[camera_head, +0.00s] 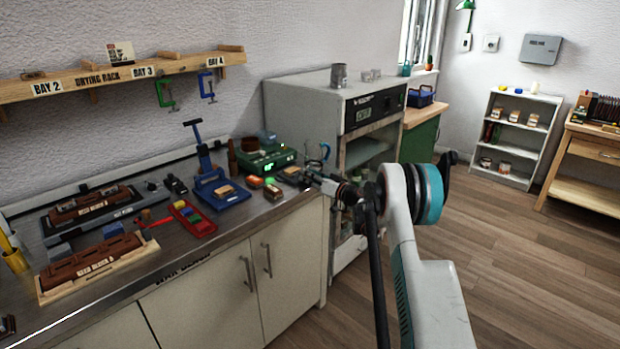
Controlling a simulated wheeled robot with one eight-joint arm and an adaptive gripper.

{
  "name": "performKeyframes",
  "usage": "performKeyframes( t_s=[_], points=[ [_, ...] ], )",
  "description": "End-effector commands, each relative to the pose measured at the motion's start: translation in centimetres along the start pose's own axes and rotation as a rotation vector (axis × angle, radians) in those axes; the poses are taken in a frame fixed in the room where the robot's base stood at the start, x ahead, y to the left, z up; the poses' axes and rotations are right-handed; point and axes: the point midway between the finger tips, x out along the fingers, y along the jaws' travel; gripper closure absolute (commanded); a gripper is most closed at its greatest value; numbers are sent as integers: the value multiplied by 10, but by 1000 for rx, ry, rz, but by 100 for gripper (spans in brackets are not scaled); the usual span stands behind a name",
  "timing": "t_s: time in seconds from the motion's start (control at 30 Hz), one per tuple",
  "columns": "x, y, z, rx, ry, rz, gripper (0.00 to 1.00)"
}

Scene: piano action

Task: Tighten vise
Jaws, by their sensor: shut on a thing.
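My gripper (310,179) is small and dark at the right end of the steel workbench (170,262), at the end of my white and teal arm. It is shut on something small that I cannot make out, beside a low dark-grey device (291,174). I cannot tell whether this device is the vise. A blue hand press (208,178) with an upright column and a T-shaped top stands to the left of my gripper. A long grey fixture (78,238) holding a reddish-brown block lies at the bench's left.
A red tray (190,218) of coloured pieces and a second brown block on a wooden base (90,268) lie leftward. A grey cabinet (306,105) stands beyond the bench. The wood floor (520,265) at right is clear.

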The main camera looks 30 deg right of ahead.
Motion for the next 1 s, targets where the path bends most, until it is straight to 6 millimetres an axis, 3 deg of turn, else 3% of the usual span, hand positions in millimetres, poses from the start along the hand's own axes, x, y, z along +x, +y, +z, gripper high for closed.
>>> performKeyframes(
  t_s=[0.27, 0.3, 0.37, 0.77, 1.0],
  points=[
    [0, 0, 0, 0, 0, 0, 99],
    [0, 0, 0, 0, 0, 0, 68],
    [0, 0, 0, -1, 0, 0, 55],
    [-3, 0, 0, -1, 0, 1, 55],
    [-38, 1, 0, -1, 1, 3, 55]
  ],
)
